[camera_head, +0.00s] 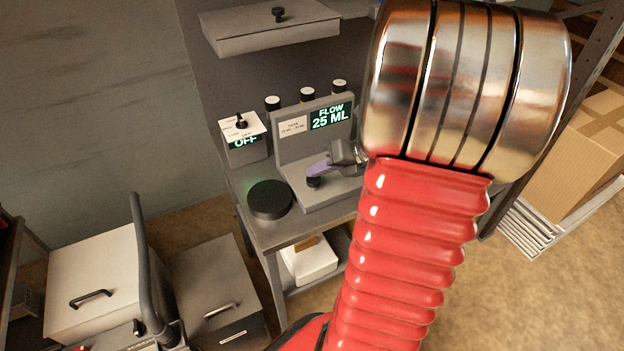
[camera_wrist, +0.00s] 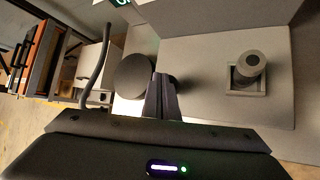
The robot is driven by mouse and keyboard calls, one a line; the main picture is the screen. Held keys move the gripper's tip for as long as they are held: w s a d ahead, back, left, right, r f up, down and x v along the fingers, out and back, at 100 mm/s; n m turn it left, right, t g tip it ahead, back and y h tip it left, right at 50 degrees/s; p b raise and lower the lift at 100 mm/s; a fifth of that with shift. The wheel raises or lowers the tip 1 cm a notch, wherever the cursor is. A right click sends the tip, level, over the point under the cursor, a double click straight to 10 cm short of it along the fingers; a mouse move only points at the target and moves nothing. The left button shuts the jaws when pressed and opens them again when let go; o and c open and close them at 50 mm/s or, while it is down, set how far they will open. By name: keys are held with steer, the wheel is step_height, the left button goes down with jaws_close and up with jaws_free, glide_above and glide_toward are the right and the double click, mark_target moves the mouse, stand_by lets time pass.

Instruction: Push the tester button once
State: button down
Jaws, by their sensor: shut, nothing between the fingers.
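The tester is a grey stand with a lit display (camera_head: 332,116) reading "FLOW 25 ML" and a flat base (camera_wrist: 205,55). A short black round button (camera_head: 313,183) sits at the front left of its base. In the wrist view a dark piece (camera_wrist: 181,83), probably this button, is partly hidden behind the fingers. My gripper (camera_head: 313,171) is shut and empty, with its purplish fingertips just above or at the button; contact cannot be told. The shut fingers also show in the wrist view (camera_wrist: 163,77). A grey cylinder (camera_wrist: 250,65) stands in a square holder on the base.
A black round disc (camera_head: 270,200) lies left of the tester. A small box (camera_head: 244,140) with a knob and an "OFF" display stands behind it. Several capped containers (camera_head: 307,95) stand behind the tester. A cabinet (camera_head: 270,27) hangs above.

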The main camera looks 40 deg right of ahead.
mark_target(318, 181)
steer(key=shift+f, duration=0.9)
stand_by(1.3)
steer(key=shift+r, duration=1.3)
steer(key=shift+r, duration=2.5)
